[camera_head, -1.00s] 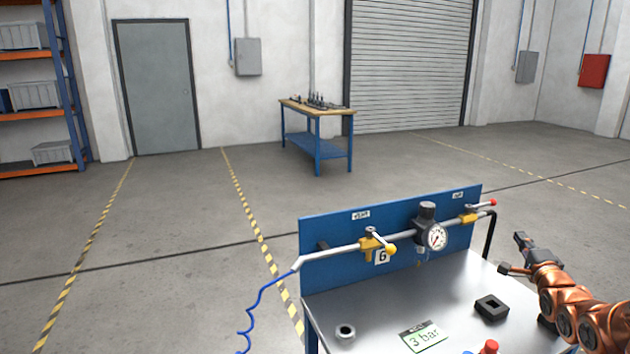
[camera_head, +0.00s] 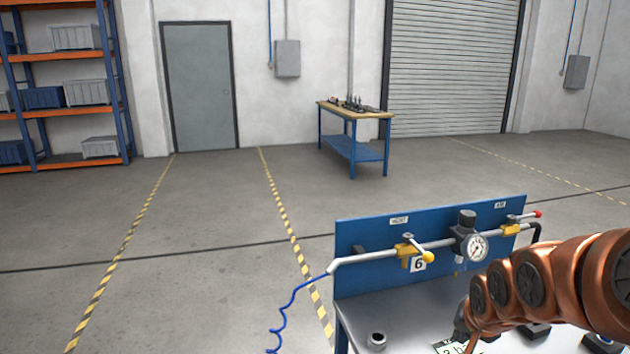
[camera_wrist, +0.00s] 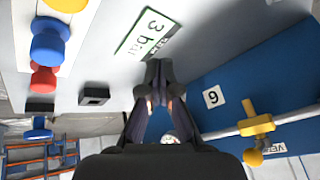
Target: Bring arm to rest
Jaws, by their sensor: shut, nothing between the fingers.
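My copper-coloured arm (camera_head: 560,285) reaches in from the right, over the bench top. My gripper (camera_wrist: 157,75) is shut and empty in the wrist view, its fingertips over the bench close to the green-edged "3 bar" card (camera_wrist: 148,35). In the head view the gripper is mostly hidden by the arm or cannot be made out clearly. The blue panel (camera_head: 375,275) carries a pipe with a yellow valve (camera_head: 410,252) labelled 6, a round gauge (camera_head: 475,248) and a second yellow valve (camera_head: 511,229) at the right.
A dark square block (camera_wrist: 93,95), a blue knob (camera_wrist: 50,42) and a red one (camera_wrist: 42,78) stand on the bench. A grey ring-shaped part (camera_head: 376,341) sits at its front left. A blue hose (camera_head: 285,315) hangs left. The floor left of the bench is clear; a workbench (camera_head: 355,112) stands behind.

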